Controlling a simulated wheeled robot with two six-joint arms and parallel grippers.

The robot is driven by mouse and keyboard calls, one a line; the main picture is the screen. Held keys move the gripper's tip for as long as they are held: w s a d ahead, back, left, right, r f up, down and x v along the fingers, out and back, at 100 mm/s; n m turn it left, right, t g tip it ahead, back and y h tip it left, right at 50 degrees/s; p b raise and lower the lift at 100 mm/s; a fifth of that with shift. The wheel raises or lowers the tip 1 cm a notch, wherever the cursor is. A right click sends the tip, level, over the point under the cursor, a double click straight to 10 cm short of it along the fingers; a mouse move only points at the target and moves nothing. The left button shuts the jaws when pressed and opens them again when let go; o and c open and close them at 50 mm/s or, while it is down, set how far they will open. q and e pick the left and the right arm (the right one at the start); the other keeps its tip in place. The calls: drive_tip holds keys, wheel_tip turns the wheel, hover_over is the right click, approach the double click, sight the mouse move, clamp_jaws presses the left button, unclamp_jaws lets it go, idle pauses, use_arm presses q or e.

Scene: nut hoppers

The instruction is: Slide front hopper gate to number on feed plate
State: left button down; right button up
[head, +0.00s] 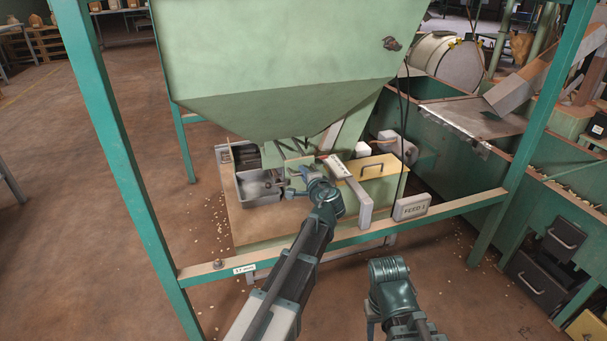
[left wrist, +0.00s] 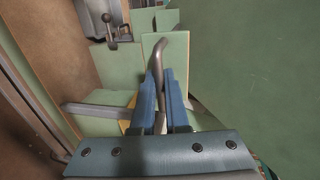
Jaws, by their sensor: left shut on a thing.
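The large green hopper (head: 280,70) hangs in a green frame. Its spout region sits just above a tan base. My left gripper (head: 299,177) is under the hopper, near the spout. In the left wrist view its blue fingers (left wrist: 163,103) are shut on a bent grey metal handle (left wrist: 159,52), which stands in front of a pale green plate (left wrist: 175,50). The gate itself is not clearly seen.
A grey metal tray (head: 258,187) sits left of my left gripper. A "FEED 1" sign (head: 412,207) stands to the right. A frame rail (head: 345,238) with a small label crosses in front. A green trough (head: 455,130) lines the right side.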

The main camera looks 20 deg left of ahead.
use_arm(q)
drive_tip(key=shift+s, duration=0.1)
idle(0.4)
drive_tip(key=v, duration=0.2)
drive_tip(key=shift+s+d+f, duration=0.2)
drive_tip(key=shift+s, duration=0.05)
drive_tip(key=c, duration=0.9)
unclamp_jaws()
drive_tip(key=shift+w, duration=0.1)
drive_tip(key=p+v, duration=0.3)
drive_tip(key=v, duration=1)
drive_tip(key=shift+s+d+r, duration=0.15)
drive_tip(key=shift+s, duration=0.15)
